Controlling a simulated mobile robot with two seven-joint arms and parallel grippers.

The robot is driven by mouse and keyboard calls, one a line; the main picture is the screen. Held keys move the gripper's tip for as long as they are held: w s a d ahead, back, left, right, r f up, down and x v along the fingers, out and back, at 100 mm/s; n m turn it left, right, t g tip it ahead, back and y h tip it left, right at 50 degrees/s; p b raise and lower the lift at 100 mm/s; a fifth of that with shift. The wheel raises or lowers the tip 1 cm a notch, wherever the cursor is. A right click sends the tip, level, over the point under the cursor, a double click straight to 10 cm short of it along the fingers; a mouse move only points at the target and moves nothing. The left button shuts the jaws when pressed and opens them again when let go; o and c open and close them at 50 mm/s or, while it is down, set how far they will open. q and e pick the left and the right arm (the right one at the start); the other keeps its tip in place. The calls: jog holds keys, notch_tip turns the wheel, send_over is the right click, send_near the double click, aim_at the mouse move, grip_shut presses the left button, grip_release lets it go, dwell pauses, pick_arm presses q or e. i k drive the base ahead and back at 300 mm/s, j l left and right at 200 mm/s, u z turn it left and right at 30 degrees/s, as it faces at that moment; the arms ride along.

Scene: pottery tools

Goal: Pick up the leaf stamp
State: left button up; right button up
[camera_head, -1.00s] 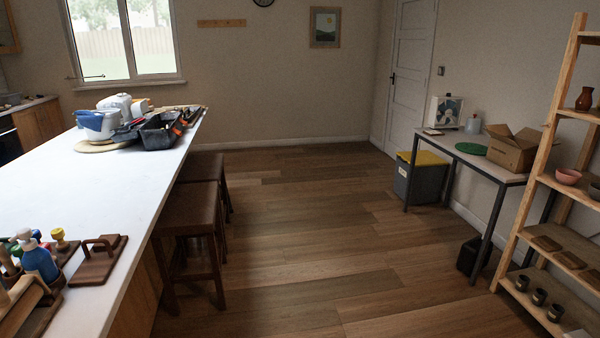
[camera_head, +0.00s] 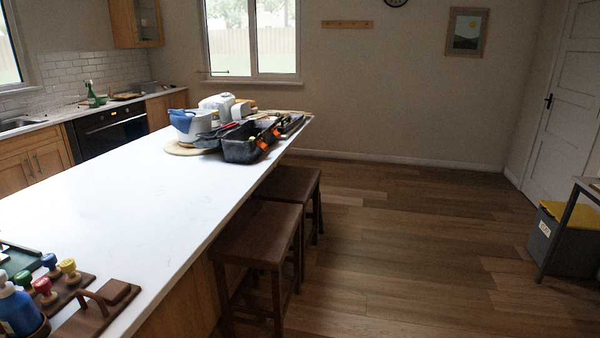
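Several stamps with coloured round knobs stand on a dark wooden holder at the near left of the white counter (camera_head: 150,215). I see a blue stamp (camera_head: 50,263), a green stamp (camera_head: 23,279), a red stamp (camera_head: 44,290) and a yellow stamp (camera_head: 69,269). Their faces point down and are hidden, so I cannot tell which is the leaf stamp. Neither of my grippers is in view.
A wooden block with a curved handle (camera_head: 98,302) and a blue bottle (camera_head: 18,312) stand beside the stamps. A black tool tray (camera_head: 240,150) sits at the counter's far end. Two brown stools (camera_head: 258,245) line its right side. The floor (camera_head: 400,260) right of them is clear.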

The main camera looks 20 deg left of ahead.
aim_at(69, 265)
jog(key=i+l+u, duration=0.25)
jog(key=u, duration=0.25)
jog(key=i+l+u, duration=0.35)
jog(key=u, duration=0.15)
jog(key=i+l+u, duration=0.2)
jog(key=l+u, duration=0.3)
jog(key=i+l+u, duration=0.15)
jog(key=l+u, duration=0.3)
